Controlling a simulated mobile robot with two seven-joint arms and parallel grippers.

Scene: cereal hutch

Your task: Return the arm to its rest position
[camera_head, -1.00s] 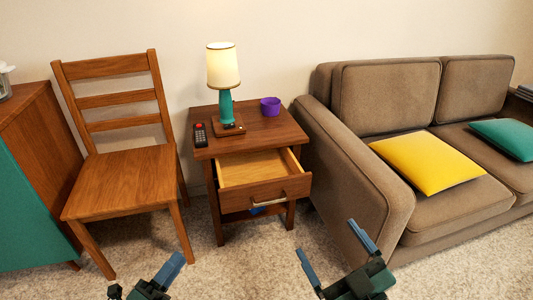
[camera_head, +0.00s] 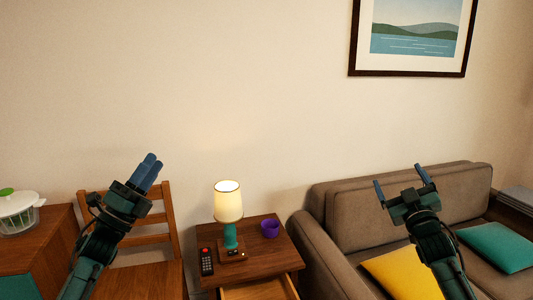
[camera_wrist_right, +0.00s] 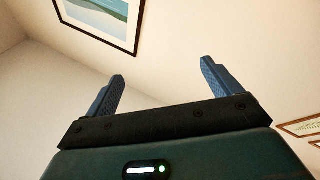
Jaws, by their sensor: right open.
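My right gripper (camera_head: 398,176) is raised in front of the sofa in the head view, fingers pointing up. It is open, and nothing is between its fingers. In the right wrist view, the same gripper (camera_wrist_right: 162,70) has its two blue fingers wide apart against the wall and ceiling. My left gripper (camera_head: 150,162) is raised in front of the chair and wall in the head view, pointing up and slightly right. Its two blue fingers overlap from this angle, so their gap cannot be judged. No object shows at its fingertips.
A side table (camera_head: 262,258) has a lit lamp (camera_head: 229,205), a remote (camera_head: 206,263) and a purple cup (camera_head: 270,229) on top. Its drawer (camera_head: 262,291) is open. A wooden chair (camera_head: 150,277) stands left and a brown sofa (camera_head: 335,245) right. A framed picture (camera_head: 414,30) hangs above.

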